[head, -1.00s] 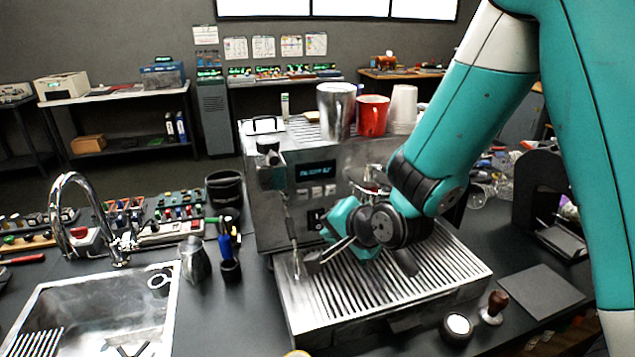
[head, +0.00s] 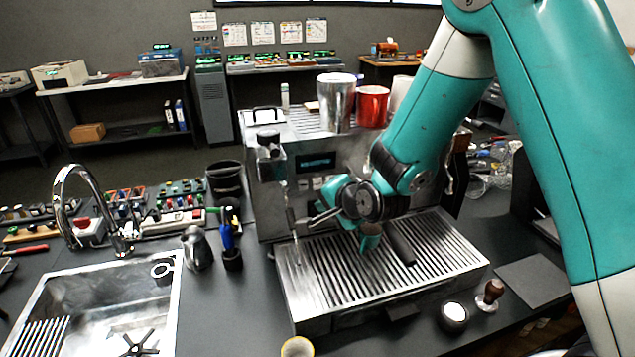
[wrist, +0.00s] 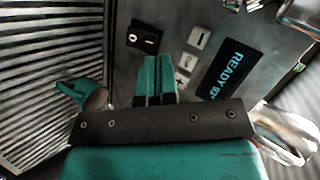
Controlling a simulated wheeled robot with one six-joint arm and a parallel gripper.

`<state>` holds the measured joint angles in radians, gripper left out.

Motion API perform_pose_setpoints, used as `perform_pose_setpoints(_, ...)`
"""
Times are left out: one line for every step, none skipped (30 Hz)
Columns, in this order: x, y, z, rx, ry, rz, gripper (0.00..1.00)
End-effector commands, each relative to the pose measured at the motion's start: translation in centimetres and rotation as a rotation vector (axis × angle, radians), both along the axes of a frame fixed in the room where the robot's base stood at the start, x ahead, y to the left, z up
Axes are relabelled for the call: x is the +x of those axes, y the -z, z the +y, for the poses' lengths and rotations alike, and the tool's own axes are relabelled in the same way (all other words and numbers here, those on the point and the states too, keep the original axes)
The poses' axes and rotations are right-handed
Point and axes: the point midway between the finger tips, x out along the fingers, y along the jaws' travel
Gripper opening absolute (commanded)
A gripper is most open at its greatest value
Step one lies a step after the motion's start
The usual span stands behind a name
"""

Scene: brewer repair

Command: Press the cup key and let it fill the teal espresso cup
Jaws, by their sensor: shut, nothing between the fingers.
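The brewer (head: 315,150) stands on the counter. In the wrist view its front panel has a lit display (wrist: 228,72) reading READY and a column of pale keys (wrist: 200,38) beside a black rocker switch (wrist: 148,39). My gripper (wrist: 160,62) is shut and empty, its teal fingers in front of the panel beside the keys; the lowest key is partly covered. I cannot tell whether they touch. The teal espresso cup (head: 370,237) is on the drip tray, below my wrist; it also shows in the wrist view (wrist: 84,94).
The ribbed drip tray (head: 325,275) lies under my arm. A dark handle (head: 400,243) juts out beside the cup. A steel pitcher (head: 197,248) and a sink (head: 100,315) are at left; a tamper (head: 490,295) is at right. A metal cup (head: 336,100) and red cup (head: 372,107) stand on top.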

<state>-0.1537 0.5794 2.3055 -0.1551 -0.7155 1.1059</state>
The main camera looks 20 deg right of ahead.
Motion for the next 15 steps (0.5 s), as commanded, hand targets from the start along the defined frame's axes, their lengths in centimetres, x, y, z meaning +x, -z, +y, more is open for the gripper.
perform_pose_setpoints(0.7, -0.1, 0.0, 0.0, 0.001, 0.0, 0.0)
perform_pose_setpoints(1.1, -0.1, 0.0, 0.0, 0.001, 0.0, 0.0)
perform_pose_setpoints(1.6, 0.0, 0.0, 0.0, 0.001, -0.001, 0.0)
perform_pose_setpoints(1.9, 0.0, 0.0, 0.0, 0.0, 0.0, 0.0)
perform_pose_setpoints(2.2, 0.0, 0.0, 0.0, 0.0, -0.001, 0.0)
perform_pose_setpoints(2.5, 0.0, 0.0, 0.0, -0.001, -0.001, 0.0)
perform_pose_setpoints(2.7, 0.0, 0.0, 0.0, -0.001, -0.001, 0.0)
perform_pose_setpoints(2.9, 0.0, 0.0, -0.001, -0.001, 0.0, 0.0)
perform_pose_setpoints(3.2, 0.0, 0.0, -0.001, -0.001, 0.0, 0.0)
perform_pose_setpoints(3.3, 0.0, 0.0, -0.001, -0.001, 0.0, 0.0)
perform_pose_setpoints(3.4, 0.0, 0.0, -0.001, -0.001, 0.0, 0.0)
perform_pose_setpoints(3.5, 0.0, 0.0, -0.001, -0.001, 0.0, 0.0)
perform_pose_setpoints(3.5, 0.0, 0.0, -0.001, -0.001, 0.0, 0.0)
perform_pose_setpoints(3.6, 0.0, 0.0, -0.001, -0.001, 0.0, 0.0)
perform_pose_setpoints(3.6, 0.0, 0.0, -0.001, -0.001, 0.0, 0.0)
